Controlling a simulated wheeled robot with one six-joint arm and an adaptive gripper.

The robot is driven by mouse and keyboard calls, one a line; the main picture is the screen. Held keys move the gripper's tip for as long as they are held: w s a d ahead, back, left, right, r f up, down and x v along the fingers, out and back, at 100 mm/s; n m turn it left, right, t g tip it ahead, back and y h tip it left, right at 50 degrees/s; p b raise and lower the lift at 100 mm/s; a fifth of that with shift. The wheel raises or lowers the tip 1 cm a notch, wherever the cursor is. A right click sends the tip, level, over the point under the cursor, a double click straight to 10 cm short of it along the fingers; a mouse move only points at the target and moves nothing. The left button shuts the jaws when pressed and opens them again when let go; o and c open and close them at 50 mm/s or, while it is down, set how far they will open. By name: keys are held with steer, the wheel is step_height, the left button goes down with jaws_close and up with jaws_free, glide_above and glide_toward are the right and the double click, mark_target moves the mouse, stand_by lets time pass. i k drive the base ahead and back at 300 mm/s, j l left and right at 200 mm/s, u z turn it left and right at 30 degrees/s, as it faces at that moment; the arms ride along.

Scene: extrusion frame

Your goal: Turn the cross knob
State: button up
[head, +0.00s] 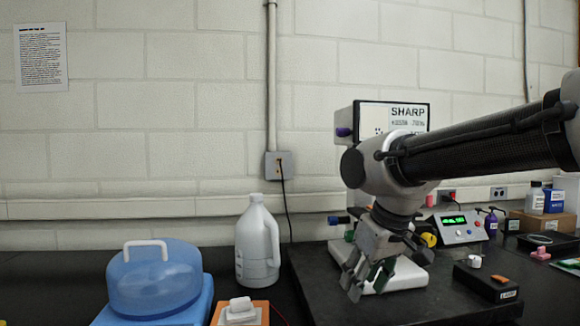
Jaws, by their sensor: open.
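My gripper (368,284) hangs pointing down in front of the white machine (405,279) under the SHARP sign, its fingers apart and nothing seen between them. I cannot tell for sure which part is the cross knob. Coloured knobs show on the machine: a blue one (338,220) left of the gripper and a yellow one (429,240) right of it. A green part shows behind the fingers; whether they touch it is unclear. My arm hides much of the machine. A small white knob (474,262) stands on a black box (487,282) to the right.
A white jug (257,244) and a blue domed container (154,280) stand left. An orange box with a white top piece (240,307) is at the front edge. A meter with a green display (454,228), bottles and boxes stand at the right. The dark board's front is clear.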

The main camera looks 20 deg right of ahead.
mark_target(431, 240)
steer(key=z, duration=1.15)
